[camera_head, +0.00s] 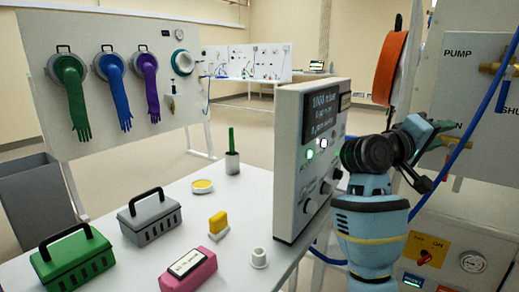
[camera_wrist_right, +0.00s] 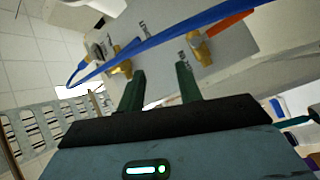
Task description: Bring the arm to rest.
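My right arm comes up from the bottom right in the head view, bent at a dark joint beside the grey control box. My right gripper (camera_head: 440,132) is at the end of it, raised in front of the panel marked PUMP (camera_head: 468,82). In the right wrist view the two dark green fingers of my right gripper (camera_wrist_right: 160,82) stand apart with nothing between them. Beyond the fingertips are the grey panel and its brass valves (camera_wrist_right: 200,48); I cannot tell the exact gap. My left gripper is in neither view.
A control box (camera_head: 292,165) stands close to my right arm. A blue hose (camera_head: 470,125) passes near the gripper. The white table (camera_head: 130,262) holds a green case (camera_head: 75,262), a grey case (camera_head: 150,218) and a pink block (camera_head: 188,270). Gloves hang on a board behind.

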